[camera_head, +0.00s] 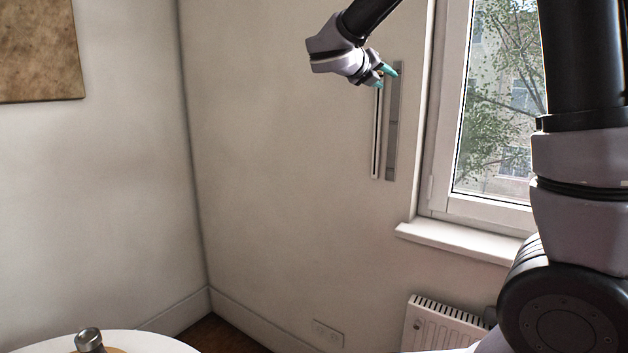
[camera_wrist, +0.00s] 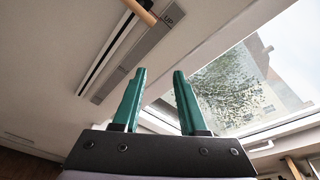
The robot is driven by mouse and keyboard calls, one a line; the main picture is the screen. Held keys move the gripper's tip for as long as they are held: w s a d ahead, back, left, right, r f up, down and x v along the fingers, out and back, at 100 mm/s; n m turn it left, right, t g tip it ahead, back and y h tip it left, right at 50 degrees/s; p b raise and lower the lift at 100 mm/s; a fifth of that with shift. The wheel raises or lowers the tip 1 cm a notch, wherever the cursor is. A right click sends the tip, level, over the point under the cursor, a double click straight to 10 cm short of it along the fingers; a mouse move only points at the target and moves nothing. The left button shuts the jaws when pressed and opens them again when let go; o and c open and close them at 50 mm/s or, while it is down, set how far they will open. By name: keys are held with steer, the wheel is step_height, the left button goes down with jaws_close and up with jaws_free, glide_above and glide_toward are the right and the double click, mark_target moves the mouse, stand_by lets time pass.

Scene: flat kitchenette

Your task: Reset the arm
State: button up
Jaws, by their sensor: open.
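My gripper (camera_head: 386,76) is raised high in the head view, in front of the wall left of the window. Its two teal fingers are apart with nothing between them. In the wrist view my gripper (camera_wrist: 159,74) also shows open and empty. My dark and pale arm comes down from the top edge and stands large at the right of the head view.
Narrow wall strips (camera_head: 393,130) appear just behind and below my gripper. A window (camera_head: 440,190) with a sill (camera_head: 460,240) is to the right, above a radiator (camera_head: 445,322). A white round table (camera_head: 150,343) bears a metal-topped container (camera_head: 89,340). A tan rod (camera_wrist: 141,11) shows in the wrist view.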

steer(key=s+d+f+m+g+y, duration=0.35)
steer(key=s+d+m, duration=0.25)
steer(key=s+m, duration=0.25)
steer(key=s+d+f+m+g+y, duration=0.25)
steer(key=s+d+f+m, duration=0.3)
steer(key=s+m, duration=0.35)
steer(key=s+a+m+y, duration=0.3)
steer(key=s+m, duration=0.2)
steer(key=m, duration=0.6)
steer(key=s+a+f+m+t+y, duration=0.1)
steer(key=s+a+m+y, duration=0.2)
steer(key=s+m, duration=0.3)
steer(key=m, duration=0.5)
steer(key=shift+a+f+y, duration=0.2)
steer(key=shift+y, duration=0.1)
